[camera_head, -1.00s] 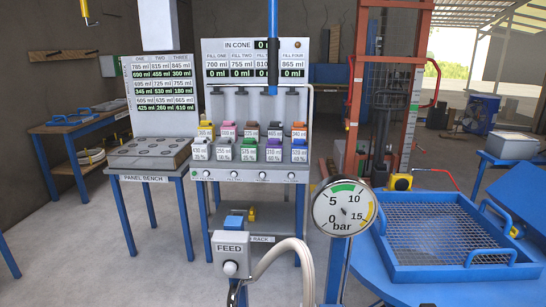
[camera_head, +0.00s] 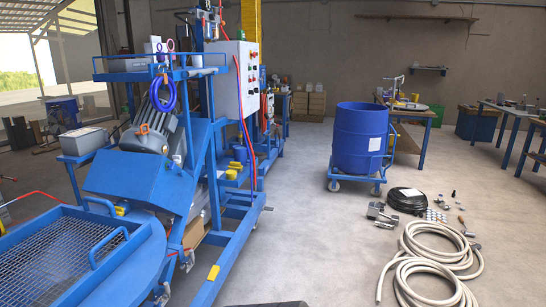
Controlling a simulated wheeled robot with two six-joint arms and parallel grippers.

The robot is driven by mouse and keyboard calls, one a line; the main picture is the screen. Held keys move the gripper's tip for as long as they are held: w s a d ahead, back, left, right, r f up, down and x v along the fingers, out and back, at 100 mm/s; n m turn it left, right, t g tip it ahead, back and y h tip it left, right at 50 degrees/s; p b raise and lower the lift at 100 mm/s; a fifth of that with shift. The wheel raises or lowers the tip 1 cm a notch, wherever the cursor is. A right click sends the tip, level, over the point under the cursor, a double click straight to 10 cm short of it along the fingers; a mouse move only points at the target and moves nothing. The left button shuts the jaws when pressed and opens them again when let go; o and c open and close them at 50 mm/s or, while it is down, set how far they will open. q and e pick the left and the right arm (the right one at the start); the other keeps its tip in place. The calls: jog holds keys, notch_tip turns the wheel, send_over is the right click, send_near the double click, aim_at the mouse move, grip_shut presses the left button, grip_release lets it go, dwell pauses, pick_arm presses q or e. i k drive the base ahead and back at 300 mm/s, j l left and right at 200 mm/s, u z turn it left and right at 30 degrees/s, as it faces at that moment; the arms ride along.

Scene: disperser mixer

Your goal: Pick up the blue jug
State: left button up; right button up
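I cannot make out a blue jug for certain. A small blue vessel (camera_head: 240,153) stands on a low shelf of the blue machine frame, left of centre; it is too small to tell whether it is a jug. A large blue drum (camera_head: 361,140) with a white label stands upright on a wheeled trolley (camera_head: 357,184) right of centre. Neither of my grippers shows in the head view.
The blue machine frame (camera_head: 214,160) and a blue tray with a mesh grid (camera_head: 55,258) fill the left side. Coiled pale hoses (camera_head: 430,262), a black cable coil (camera_head: 407,200) and small metal parts lie on the floor at right. The middle floor is clear.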

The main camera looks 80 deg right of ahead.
aim_at(240, 152)
jog(key=z, duration=2.9)
jog(key=i+z, duration=0.3)
jog(key=i, duration=5.55)
jog(key=i+u, duration=0.25)
jog(key=u, duration=0.15)
jog(key=i+u, duration=0.35)
jog(key=i+l+u, duration=0.1)
jog(key=u, duration=0.3)
jog(key=l, duration=0.1)
